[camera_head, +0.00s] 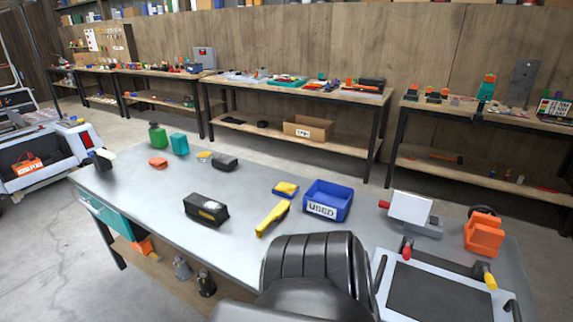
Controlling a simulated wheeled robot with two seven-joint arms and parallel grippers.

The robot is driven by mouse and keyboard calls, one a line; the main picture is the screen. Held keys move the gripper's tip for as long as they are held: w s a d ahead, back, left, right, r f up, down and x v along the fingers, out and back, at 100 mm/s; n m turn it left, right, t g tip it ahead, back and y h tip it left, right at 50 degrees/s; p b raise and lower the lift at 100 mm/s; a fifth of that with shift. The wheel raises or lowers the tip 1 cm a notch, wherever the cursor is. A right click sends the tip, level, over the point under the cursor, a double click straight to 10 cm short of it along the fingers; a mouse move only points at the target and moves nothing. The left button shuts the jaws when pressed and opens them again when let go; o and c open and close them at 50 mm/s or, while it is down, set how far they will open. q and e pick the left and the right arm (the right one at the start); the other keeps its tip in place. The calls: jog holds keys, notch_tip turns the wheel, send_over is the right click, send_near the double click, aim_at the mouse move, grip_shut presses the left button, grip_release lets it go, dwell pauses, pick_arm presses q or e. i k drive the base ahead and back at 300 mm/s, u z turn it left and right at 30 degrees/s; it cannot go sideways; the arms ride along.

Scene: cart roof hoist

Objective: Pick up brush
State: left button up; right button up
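No thing on the grey workbench (150,196) shows clearly as a brush. A long yellow tool (271,219) lies near the middle and might be one, but its bristles cannot be made out. A small blue and yellow item (285,190) lies just behind it, left of a blue bin (328,200) labelled USED. A black case-like object (206,210) lies left of the yellow tool. Neither of my grippers shows. A large black ribbed part, probably mine, fills the bottom middle and hides the bench's front edge there.
A white-rimmed tray (379,285) with a dark inside is at right front. An orange tool (484,234) and a white block (409,207) stand behind it. A green bottle (158,136) and teal container (180,144) stand at far left. Cluttered benches line the wall.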

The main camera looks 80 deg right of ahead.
aim_at(276, 216)
jog(key=z, duration=1.3)
